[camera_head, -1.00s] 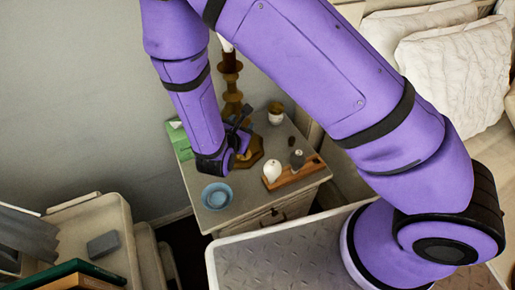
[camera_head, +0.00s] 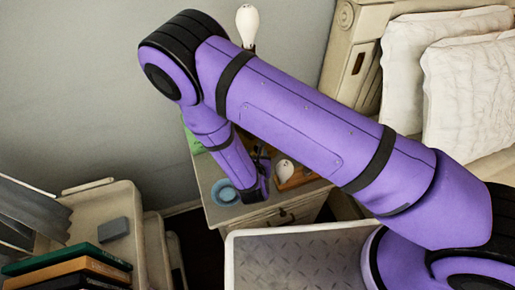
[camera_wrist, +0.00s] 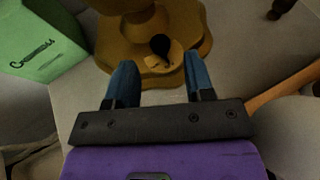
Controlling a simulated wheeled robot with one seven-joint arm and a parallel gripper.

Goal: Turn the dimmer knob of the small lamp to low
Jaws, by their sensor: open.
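The small lamp shows its brown-gold base (camera_wrist: 190,20) at the top of the wrist view. A dark knob (camera_wrist: 160,44) sits on a rounded plate at the near side of the base. My gripper (camera_wrist: 158,68) is open and empty, its two blue fingers pointing at the base, one on each side of the knob's line. The knob appears beyond the fingertips, with no visible contact. In the head view my arm hides most of the lamp. Only its white bulb (camera_head: 247,22) shows above the arm. The knob's setting cannot be read.
A green box (camera_wrist: 40,38) stands left of the lamp base. The bed with pillows (camera_head: 470,85) is at right.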

